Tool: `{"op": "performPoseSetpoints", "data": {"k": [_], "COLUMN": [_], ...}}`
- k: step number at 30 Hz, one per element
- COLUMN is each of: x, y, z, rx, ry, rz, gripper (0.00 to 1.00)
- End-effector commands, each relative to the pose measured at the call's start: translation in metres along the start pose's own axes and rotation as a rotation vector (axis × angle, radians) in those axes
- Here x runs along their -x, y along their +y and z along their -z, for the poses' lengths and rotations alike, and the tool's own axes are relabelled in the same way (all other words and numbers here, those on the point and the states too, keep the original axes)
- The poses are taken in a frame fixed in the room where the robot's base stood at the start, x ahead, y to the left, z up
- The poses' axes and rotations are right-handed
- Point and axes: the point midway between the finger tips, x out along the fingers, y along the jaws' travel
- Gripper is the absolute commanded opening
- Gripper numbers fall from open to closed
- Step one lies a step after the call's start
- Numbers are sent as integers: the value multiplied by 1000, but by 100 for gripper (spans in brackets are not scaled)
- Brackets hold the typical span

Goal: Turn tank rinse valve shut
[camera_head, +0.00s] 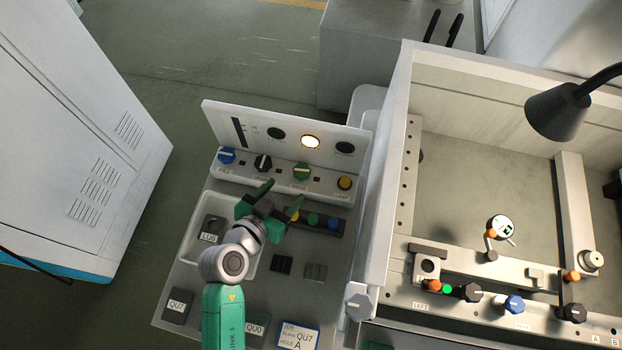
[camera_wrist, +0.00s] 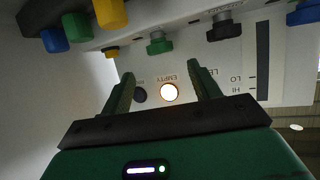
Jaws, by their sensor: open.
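A control panel (camera_head: 330,190) carries a row of knobs. The green knob (camera_head: 301,172), with a pale bar lying roughly across it, is third from the left; its small label is hard to read. The green knob (camera_wrist: 160,43) also shows in the wrist view, just beyond the fingertips and between their lines. My gripper (camera_head: 283,196) is open and empty, its two green fingers in front of the green knob and apart from it. In the wrist view my gripper (camera_wrist: 160,73) has its fingers spread wide, pointing at the panel.
The blue knob (camera_head: 227,156), black knob (camera_head: 263,162) and yellow knob (camera_head: 344,183) flank the green one. A lit lamp (camera_head: 310,142) marked EMPTY glows above. A dark rack of coloured pieces (camera_head: 330,222) sits below, close to my fingers. The tank wall (camera_head: 388,215) rises to the right.

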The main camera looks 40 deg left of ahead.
Motion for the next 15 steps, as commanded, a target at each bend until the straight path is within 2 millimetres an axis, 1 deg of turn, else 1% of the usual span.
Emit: {"op": "performPoseSetpoints", "data": {"k": [9,12,15], "x": [-57,-69,-74], "y": [0,1,1], "z": [1,1,0], "rx": [-2,-2,-2], "ry": [-2,-3,-4], "rz": [-2,-3,-3], "gripper": [61,61,61]}}
